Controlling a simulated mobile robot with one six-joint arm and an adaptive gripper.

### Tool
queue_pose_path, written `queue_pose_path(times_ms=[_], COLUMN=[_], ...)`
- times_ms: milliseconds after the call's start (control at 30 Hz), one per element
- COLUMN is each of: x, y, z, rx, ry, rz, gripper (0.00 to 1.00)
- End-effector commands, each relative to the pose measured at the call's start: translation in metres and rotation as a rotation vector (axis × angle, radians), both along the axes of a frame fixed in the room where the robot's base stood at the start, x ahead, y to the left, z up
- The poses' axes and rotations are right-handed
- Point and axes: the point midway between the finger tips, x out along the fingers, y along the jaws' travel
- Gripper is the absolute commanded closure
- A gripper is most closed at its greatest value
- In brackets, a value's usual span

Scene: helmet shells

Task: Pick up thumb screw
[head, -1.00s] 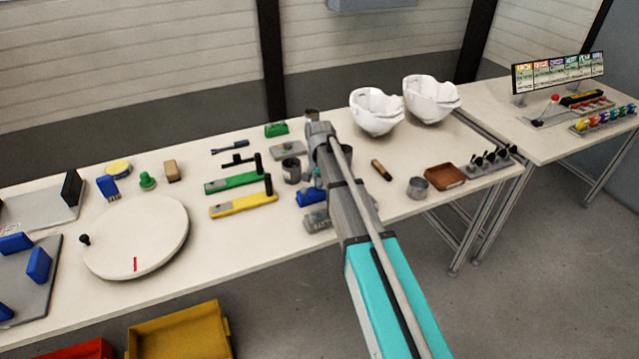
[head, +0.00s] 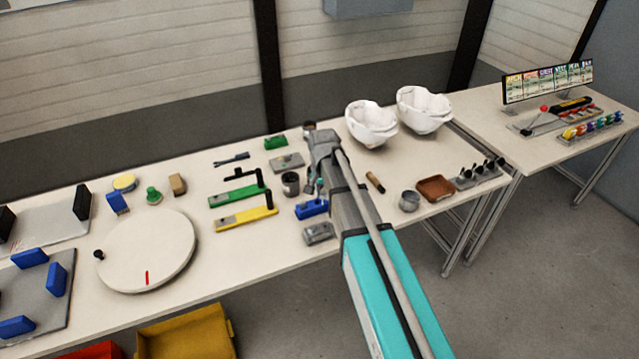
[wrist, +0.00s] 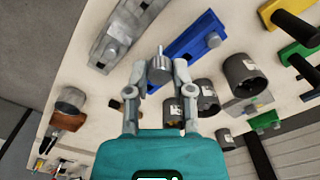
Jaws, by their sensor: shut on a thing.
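The thumb screw (wrist: 159,68) is a small grey knurled knob with a thin pin pointing up in the wrist view. My gripper (wrist: 158,72) is shut on it, with one finger on each side. The screw appears above the table, over the area beside a blue fixture (wrist: 195,38) and the dark cups; the exact height is unclear. In the head view my gripper (head: 314,183) is mostly hidden by my own arm, near the blue fixture (head: 311,208), and the screw cannot be made out there.
Several dark grey cups (wrist: 245,75) stand close to my gripper. A grey metal fixture (head: 319,233) lies at the front edge. Green (head: 237,195) and yellow (head: 247,218) fixtures lie left. White helmet shells (head: 372,124) stand behind, a brown tray (head: 436,188) right.

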Motion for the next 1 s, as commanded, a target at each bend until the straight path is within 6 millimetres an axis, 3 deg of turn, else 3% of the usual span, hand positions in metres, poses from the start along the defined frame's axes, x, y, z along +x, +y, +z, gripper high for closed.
queue_pose_path(times_ms=[33,100,333,1000], x=[-0.015,-0.027,-0.051,-0.059], y=[-0.002,-0.003,-0.006,-0.007], z=[0.009,0.014,0.023,0.026], rx=[0.000,0.000,0.000,0.000], ry=[0.000,0.000,0.000,0.000], rz=[0.000,0.000,0.000,0.000], gripper=[1.00,1.00,1.00,1.00])
